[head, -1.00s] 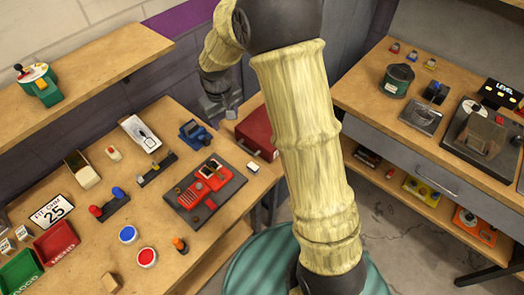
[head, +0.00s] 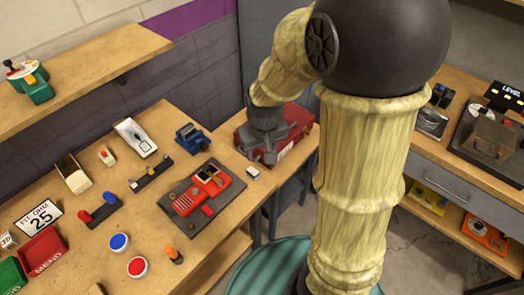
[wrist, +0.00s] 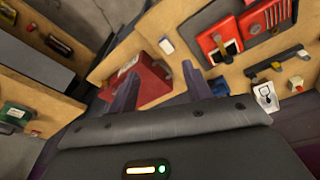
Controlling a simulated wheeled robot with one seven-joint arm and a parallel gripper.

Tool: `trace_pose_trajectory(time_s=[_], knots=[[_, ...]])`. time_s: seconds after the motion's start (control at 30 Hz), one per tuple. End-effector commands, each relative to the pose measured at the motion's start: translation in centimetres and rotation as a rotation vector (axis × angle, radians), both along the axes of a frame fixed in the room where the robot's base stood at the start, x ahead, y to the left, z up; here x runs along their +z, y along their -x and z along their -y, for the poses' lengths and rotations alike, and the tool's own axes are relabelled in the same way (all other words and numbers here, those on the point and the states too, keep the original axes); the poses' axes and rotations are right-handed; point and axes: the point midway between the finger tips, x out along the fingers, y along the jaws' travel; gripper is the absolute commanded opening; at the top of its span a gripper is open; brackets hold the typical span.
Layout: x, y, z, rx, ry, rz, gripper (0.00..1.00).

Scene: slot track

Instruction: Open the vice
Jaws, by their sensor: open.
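A small blue device that looks like the vice (head: 192,137) sits near the back edge of the wooden bench, left of my gripper in the head view.
The red box (head: 287,135) is behind my gripper. A red device on a dark board (head: 212,185) lies in front of the vice. A white switch panel (head: 136,137) and blue and red buttons (head: 119,242) are to the left. A shelf (head: 90,60) overhangs the back left.

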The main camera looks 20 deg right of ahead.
Motion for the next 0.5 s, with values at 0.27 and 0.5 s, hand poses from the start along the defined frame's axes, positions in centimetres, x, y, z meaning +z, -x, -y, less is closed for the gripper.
trace_pose_trajectory(time_s=[0.27,0.5], knots=[[0.0,0.1,0.0,-0.002,-0.001,0.001,0.49],[0.3,2.9,1.3,-0.057,-0.013,0.018,0.49]])
